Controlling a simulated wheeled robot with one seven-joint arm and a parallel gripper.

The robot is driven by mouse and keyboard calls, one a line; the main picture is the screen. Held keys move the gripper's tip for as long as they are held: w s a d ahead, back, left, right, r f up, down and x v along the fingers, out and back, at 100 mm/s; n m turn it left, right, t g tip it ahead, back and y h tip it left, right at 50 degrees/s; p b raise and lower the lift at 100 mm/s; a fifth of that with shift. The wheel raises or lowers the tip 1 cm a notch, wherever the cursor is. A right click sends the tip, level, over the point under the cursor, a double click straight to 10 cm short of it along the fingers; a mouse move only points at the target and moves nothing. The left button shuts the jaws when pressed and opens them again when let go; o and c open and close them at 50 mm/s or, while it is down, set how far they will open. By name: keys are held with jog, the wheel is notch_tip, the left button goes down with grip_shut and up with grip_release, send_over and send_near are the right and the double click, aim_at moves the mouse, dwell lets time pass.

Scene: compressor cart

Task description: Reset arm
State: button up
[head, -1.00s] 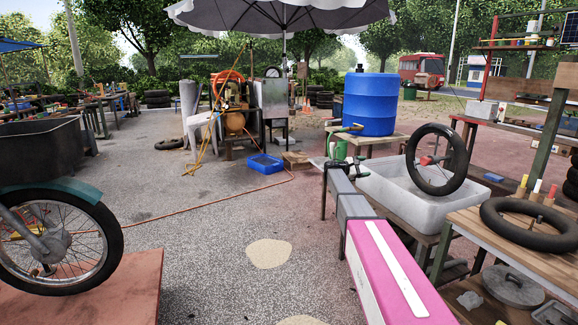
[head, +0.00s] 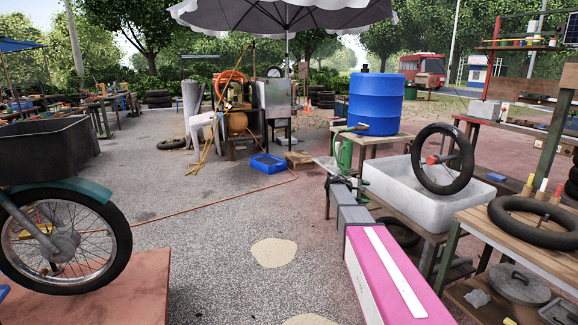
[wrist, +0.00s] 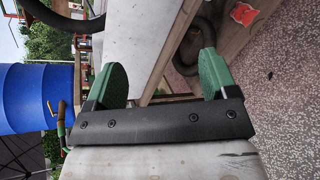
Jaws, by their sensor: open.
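My gripper shows in the wrist view (wrist: 162,68) with its two green fingers wide apart. Nothing sits between the fingers. In the head view, the far end of my pink and grey arm lies left of the white water basin (head: 405,190), and the fingers are hard to make out there. The basin's pale wall also shows beyond the fingers in the wrist view (wrist: 140,45).
A black tyre (head: 442,185) stands upright in the basin. A blue barrel (head: 376,105) stands on a table behind it. A workbench (head: 530,240) with an inner tube is at right. A motorcycle wheel (head: 65,240) is at left. The paving between is mostly open.

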jog(key=s+a+f+m+g+y, duration=0.1)
jog(key=s+a+f+m+y, duration=0.2)
jog(key=s, duration=1)
jog(key=s+a+f+m+g+y, duration=0.1)
jog(key=s+a+f+m+y, duration=0.2)
jog(key=s, duration=1.1)
jog(key=s+a+f+m+g+y, duration=0.1)
jog(key=s+a+f+m+y, duration=0.2)
jog(key=s+a+f+y, duration=0.4)
jog(key=s+a+f, duration=0.3)
jog(key=s, duration=0.3)
jog(key=shift+s+a+y, duration=0.15)
jog(key=shift+a+y, duration=0.15)
jog(key=shift+a, duration=0.1)
